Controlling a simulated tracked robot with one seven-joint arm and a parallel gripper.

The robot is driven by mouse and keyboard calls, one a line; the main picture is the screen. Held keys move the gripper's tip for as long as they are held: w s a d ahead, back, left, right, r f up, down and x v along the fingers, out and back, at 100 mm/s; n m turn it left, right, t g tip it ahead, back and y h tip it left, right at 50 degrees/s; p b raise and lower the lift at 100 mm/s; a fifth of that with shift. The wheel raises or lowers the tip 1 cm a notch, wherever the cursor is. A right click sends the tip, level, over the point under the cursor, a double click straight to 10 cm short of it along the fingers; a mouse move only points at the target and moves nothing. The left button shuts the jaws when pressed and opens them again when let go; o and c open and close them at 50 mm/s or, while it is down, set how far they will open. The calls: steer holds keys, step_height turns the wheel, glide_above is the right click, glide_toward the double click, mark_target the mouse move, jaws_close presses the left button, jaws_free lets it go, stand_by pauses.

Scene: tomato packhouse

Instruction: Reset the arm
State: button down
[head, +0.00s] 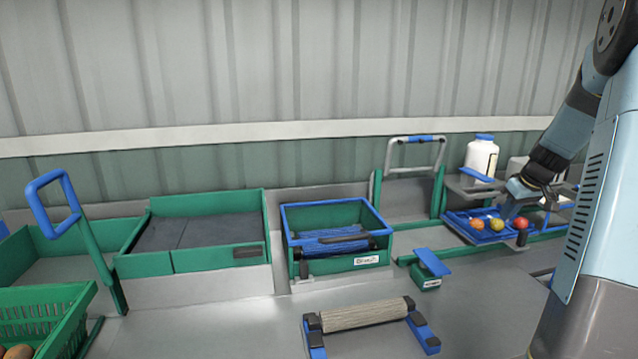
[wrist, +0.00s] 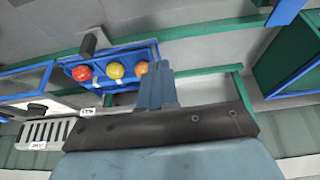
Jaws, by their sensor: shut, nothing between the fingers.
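My arm comes down from the upper right in the head view. My gripper (head: 515,207) is over the right part of a blue tray (head: 455,222). In the wrist view the fingers of my gripper (wrist: 158,70) are together, with nothing between them. The tray (wrist: 95,58) holds an orange tomato (head: 477,225), a yellow tomato (head: 497,225) and a red tomato (head: 521,223). The fingers show beside the orange tomato (wrist: 141,68) in the wrist view; I cannot tell how high they are above the tray.
A white bottle with a blue cap (head: 481,158) stands behind the tray. A blue-rimmed green box (head: 337,260) is in the middle. A roller on blue feet (head: 365,314) lies in front. A green crate (head: 45,315) stands front left, near a blue handle (head: 54,200).

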steer(key=s+a+r, duration=0.5)
steer(key=s+a, duration=0.1)
steer(key=a, duration=0.4)
steer(key=s+a+r, duration=0.5)
steer(key=s+a, duration=0.1)
steer(key=a, duration=0.4)
steer(key=s+a+m, duration=0.1)
steer(key=s+a, duration=0.3)
steer(key=s, duration=0.5)
steer(key=s+a+m, duration=0.1)
steer(key=s+a, duration=0.4)
steer(key=s, duration=0.4)
steer(key=shift+s+a+r+t+h, duration=0.2)
steer(key=shift+a+r+t+h, duration=0.1)
steer(key=shift+t+h, duration=0.1)
